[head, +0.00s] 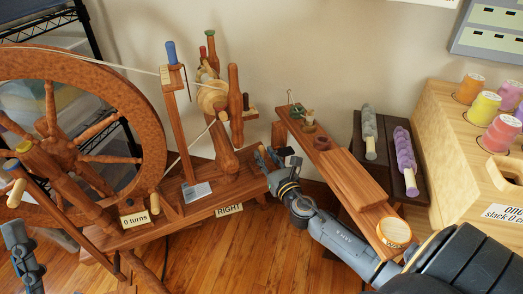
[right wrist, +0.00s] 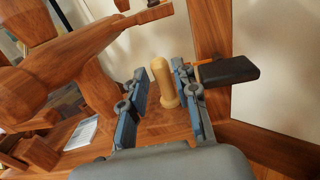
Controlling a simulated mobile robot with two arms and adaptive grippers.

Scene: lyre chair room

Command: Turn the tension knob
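The spinning wheel (head: 150,105) stands at the left, with a red-brown wooden base. A pale wooden peg-shaped knob (right wrist: 163,85), which looks like the tension knob, stands upright from the base in the right wrist view. My right gripper (right wrist: 158,78) is open, with one finger on each side of the knob. I see gaps at both sides, so it does not grip it. In the head view my right gripper (head: 268,158) is at the right end of the base and hides the knob. My left gripper (head: 15,238) is at the lower left edge; its fingers are unclear.
A dark block (right wrist: 228,70) sits close beside the right finger. A plank bench (head: 340,172) and a dark rack with grey and purple rolls (head: 405,160) are to the right. A wooden crate (head: 445,125) holds thread spools. Cards read "0 turns" (head: 135,219) and "RIGHT" (head: 229,210).

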